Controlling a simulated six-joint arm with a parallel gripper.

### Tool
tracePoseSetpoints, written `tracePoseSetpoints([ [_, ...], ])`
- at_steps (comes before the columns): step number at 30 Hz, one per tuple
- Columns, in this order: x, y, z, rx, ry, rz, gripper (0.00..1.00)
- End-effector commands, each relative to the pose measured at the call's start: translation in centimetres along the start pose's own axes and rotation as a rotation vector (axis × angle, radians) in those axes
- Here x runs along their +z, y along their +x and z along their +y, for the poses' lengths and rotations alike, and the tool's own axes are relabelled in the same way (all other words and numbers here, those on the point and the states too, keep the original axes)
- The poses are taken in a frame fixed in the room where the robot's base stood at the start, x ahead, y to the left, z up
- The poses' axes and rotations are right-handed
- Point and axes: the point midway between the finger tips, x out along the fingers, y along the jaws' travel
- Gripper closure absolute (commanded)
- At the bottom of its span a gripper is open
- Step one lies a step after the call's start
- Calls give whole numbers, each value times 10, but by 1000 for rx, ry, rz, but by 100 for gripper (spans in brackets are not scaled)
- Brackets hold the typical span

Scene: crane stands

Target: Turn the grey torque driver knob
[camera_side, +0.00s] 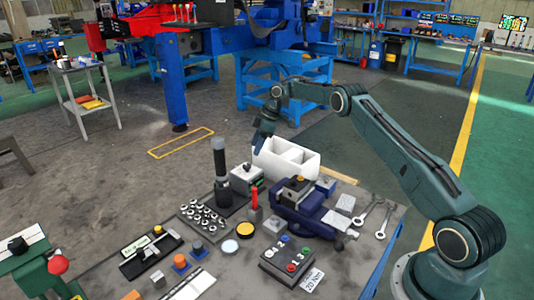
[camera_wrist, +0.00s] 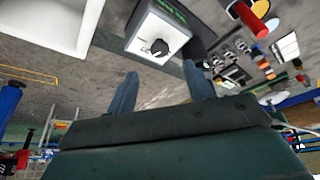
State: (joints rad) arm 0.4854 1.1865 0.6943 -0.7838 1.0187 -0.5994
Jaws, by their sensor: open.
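The grey torque driver box (camera_wrist: 140,38) shows at the top of the wrist view, with a round black knob (camera_wrist: 160,47) on its pale face and green marks on a dark display. In the side view the box (camera_side: 246,180) stands on the bench between a black upright tool and a white bin; its knob is small there. My gripper (camera_wrist: 160,88) is open and empty, its two fingers apart below the knob in the wrist view. In the side view my gripper (camera_side: 259,138) hangs above and behind the box, apart from it.
The white divided bin (camera_side: 299,173) stands right of the box. The tall black tool (camera_side: 220,165) stands close on its left. A blue vise (camera_side: 308,208), a red-handled tool (camera_side: 255,205) and a tray of sockets (camera_side: 203,217) are in front. The air above the box is clear.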

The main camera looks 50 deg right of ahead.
Motion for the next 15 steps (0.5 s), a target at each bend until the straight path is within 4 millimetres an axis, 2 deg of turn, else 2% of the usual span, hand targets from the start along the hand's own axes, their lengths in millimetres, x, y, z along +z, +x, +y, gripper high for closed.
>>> tracePoseSetpoints([
  [1, 0, -11, 1, 4, 0, 1, 48],
  [6, 0, -38, 1, 3, -1, 0, 48],
  [15, 0, -56, 0, 2, 0, 0, 48],
])
